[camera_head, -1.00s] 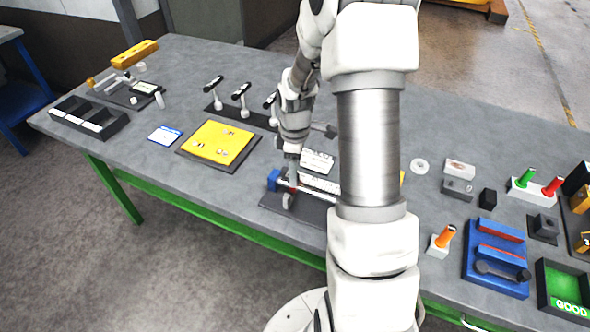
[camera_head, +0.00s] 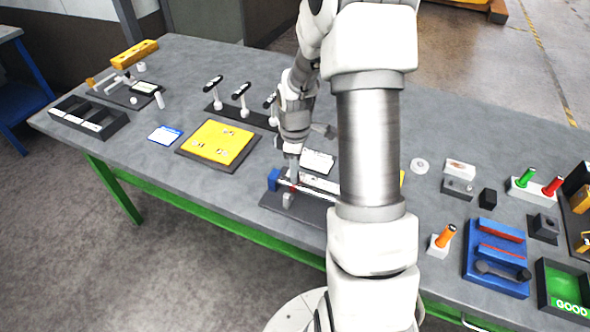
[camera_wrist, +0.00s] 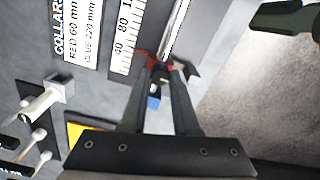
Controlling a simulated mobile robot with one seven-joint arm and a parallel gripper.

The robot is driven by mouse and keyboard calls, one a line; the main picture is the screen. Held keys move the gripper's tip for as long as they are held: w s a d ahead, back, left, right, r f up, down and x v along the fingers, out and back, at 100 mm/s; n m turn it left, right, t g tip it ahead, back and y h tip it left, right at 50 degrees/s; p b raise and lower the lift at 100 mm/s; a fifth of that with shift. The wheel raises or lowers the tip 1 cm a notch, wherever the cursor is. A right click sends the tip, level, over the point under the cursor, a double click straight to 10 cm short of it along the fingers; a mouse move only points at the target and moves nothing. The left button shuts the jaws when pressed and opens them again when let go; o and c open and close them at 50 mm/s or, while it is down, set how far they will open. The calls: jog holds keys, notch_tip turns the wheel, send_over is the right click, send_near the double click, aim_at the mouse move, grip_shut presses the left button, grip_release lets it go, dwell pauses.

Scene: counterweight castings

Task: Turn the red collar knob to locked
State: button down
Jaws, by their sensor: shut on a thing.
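The red collar (camera_wrist: 148,60) sits on a bright metal rod (camera_wrist: 176,28) beside a printed scale (camera_wrist: 124,42) in the wrist view. My gripper (camera_wrist: 161,72) has its two dark fingers closed in on a small dark knob at the collar. The fingertips hide much of the knob, so I cannot tell its turn. The red collar shows there only as a speck below the fingers.
A label card (camera_wrist: 84,30) reading "COLLARS" lies beside the scale. A yellow plate (camera_head: 219,141) lies left of the fixture, and a row of black-topped levers (camera_head: 240,92) stands behind it. My arm hides the fixture's right end.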

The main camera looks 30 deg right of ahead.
jog(key=m+b, duration=0.2)
jog(key=m, duration=0.2)
jog(key=shift+m, duration=0.3)
jog(key=m+b, duration=0.1)
jog(key=m, duration=0.3)
jog(key=shift+m, duration=0.3)
jog(key=m+b, duration=0.1)
jog(key=m, duration=0.3)
jog(key=shift+m, duration=2.2)
jog(key=c, duration=0.7)
grip_release()
jog(key=shift+o, duration=0.2)
